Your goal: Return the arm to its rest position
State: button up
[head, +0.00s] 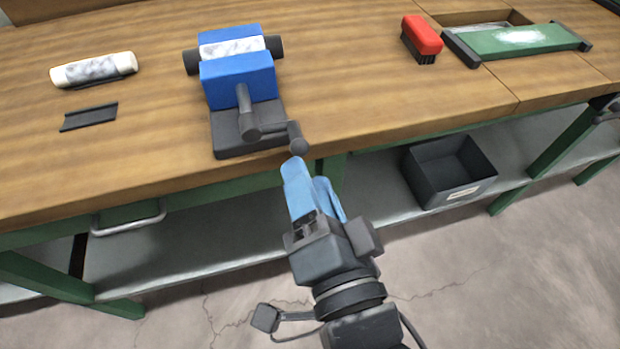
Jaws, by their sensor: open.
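My gripper (318,192) has two light blue fingers and a dark grey body. It is open, with a gap between the fingers and nothing held. It is in front of the workbench (390,110), near the front edge and just below the handle of the blue vise (237,85) in the picture. Whether a fingertip touches the handle knob (298,140) I cannot tell. The vise is on a dark base and has a dark grey and whitish cylinder between its blue blocks.
A whitish roll (92,69) and a dark strip (88,117) lie left on the bench. A red brush (421,38) and a green panel (520,40) beside a recess (485,17) are at right. A dark bin (450,170) stands on the lower shelf (370,205). The floor at right is clear.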

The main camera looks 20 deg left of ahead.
dwell(0.3)
jog(key=s+d+f+n+h, duration=0.1)
jog(key=s+d+f+h, duration=0.2)
jog(key=s+d, duration=0.35)
jog(key=s+d+f+h, duration=0.3)
jog(key=s+d, duration=0.1)
jog(key=d, duration=0.6)
jog(key=s+d+r+n+h+p, duration=0.1)
jog(key=s+d+r+n+h, duration=0.1)
jog(key=s+d, duration=0.9)
jog(key=shift+s+n+h, duration=0.8)
jog(key=shift+s+n, duration=0.1)
jog(key=shift+n, duration=0.2)
